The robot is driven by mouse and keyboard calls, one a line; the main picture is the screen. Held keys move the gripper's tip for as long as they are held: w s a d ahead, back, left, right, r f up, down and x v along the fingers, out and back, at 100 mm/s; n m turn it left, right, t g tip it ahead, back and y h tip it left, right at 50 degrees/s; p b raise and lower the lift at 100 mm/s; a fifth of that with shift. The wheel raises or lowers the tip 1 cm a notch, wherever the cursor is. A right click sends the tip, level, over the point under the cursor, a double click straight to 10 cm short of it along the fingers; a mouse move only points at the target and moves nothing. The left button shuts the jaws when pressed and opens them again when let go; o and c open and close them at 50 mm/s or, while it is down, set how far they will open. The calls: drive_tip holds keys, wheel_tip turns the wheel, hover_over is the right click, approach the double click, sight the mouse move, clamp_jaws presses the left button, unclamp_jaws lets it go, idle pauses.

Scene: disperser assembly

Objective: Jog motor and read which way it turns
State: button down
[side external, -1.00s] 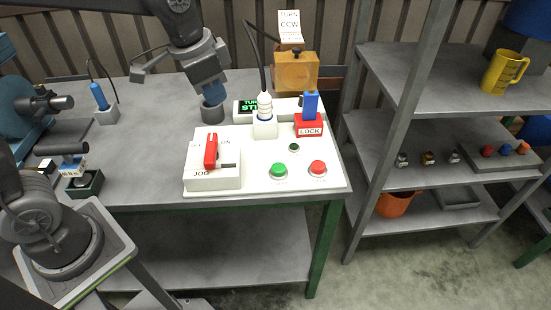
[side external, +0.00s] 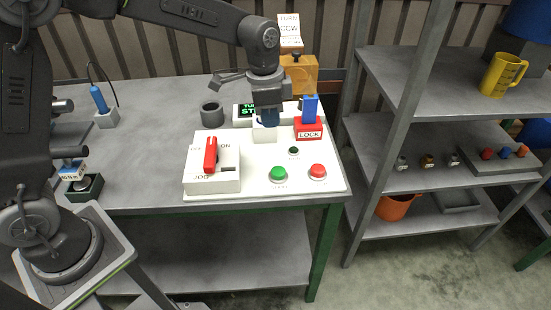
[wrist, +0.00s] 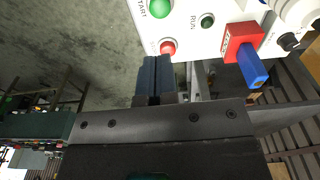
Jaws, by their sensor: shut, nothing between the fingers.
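The white control panel (side external: 250,188) lies on the table. On it is a white JOG box (side external: 212,183) with a red selector handle (side external: 210,155). A green START button (side external: 278,174), a red button (side external: 317,171) and a small dark RUN lamp (side external: 293,151) sit to its right. They also show in the wrist view. A display (side external: 245,111) has green text, partly hidden. A blue key (side external: 310,106) stands in the red LOCK block (side external: 308,130). My gripper (side external: 269,122) is shut and empty above the white socket block (side external: 264,134), hiding its top.
A grey round cup (side external: 211,111) stands on the table left of the display. A TURN sign (side external: 290,28) is behind an orange block (side external: 300,72). A metal shelf (side external: 430,140) stands close on the right.

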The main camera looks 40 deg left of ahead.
sight(275, 171)
drive_tip(key=f, duration=0.9)
drive_tip(key=d+f, duration=0.1)
drive_tip(key=f, duration=0.4)
drive_tip(key=shift+w, duration=0.35)
drive_tip(key=shift+s+f, duration=0.1)
drive_tip(key=shift+f, duration=0.9)
wheel_tip(275, 171, up, 14)
drive_tip(key=a, duration=0.1)
drive_tip(key=shift+s+r, duration=0.25)
